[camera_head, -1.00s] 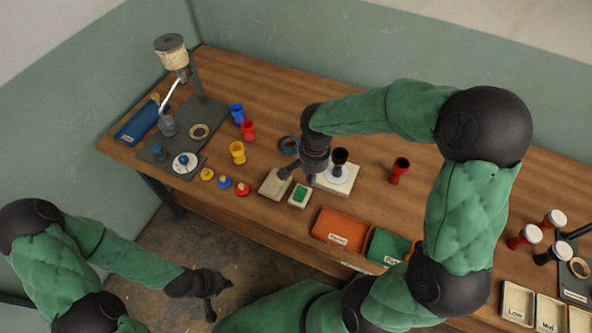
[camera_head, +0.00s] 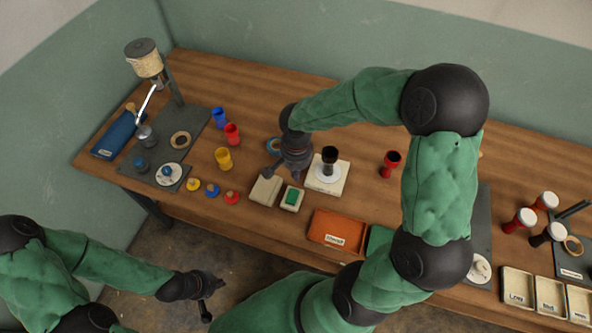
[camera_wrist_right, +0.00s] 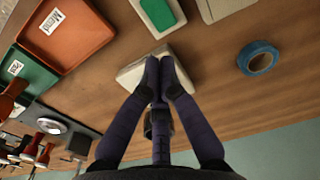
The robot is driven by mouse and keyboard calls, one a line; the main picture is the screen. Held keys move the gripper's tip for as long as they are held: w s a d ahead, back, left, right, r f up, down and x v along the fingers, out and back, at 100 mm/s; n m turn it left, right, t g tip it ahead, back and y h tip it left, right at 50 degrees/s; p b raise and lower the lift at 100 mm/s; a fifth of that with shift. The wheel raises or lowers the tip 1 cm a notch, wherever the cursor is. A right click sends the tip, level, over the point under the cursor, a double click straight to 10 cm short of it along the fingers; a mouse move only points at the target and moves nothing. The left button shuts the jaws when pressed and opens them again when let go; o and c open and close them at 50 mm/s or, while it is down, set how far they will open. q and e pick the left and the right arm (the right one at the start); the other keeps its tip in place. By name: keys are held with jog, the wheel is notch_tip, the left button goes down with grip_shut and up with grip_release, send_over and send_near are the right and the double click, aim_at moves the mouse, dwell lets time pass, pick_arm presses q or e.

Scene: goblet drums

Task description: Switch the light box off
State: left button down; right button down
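A black goblet drum (camera_head: 329,158) stands on the disc. I cannot tell whether it is lit. My right gripper (camera_head: 297,177) points down at the box's left side. In the right wrist view its fingertips (camera_wrist_right: 160,66) are together, empty, and in front of the light box (camera_wrist_right: 135,72), hiding part of it. I cannot tell whether they touch it. My left gripper (camera_head: 206,308) hangs low in front of the table; its fingers are unclear.
A green pad in a pale tray (camera_head: 291,198) and a pale block (camera_head: 265,190) sit close left of the box. An orange tray (camera_head: 335,231) lies in front, blue tape (camera_wrist_right: 258,58) behind. A red goblet (camera_head: 390,164) stands to the right, with bare table between.

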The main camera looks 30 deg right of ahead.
aim_at(296, 193)
notch_tip(296, 193, down, 10)
jog(key=shift+r+b, duration=0.15)
jog(key=shift+b, duration=1.05)
jog(key=shift+f+b, duration=0.35)
jog(key=shift+b, duration=0.15)
jog(key=shift+r, duration=0.1)
jog(key=shift+s, duration=0.1)
jog(key=shift+s+a+r, duration=0.3)
jog(key=shift+s+a, duration=0.1)
jog(key=shift+a, duration=0.15)
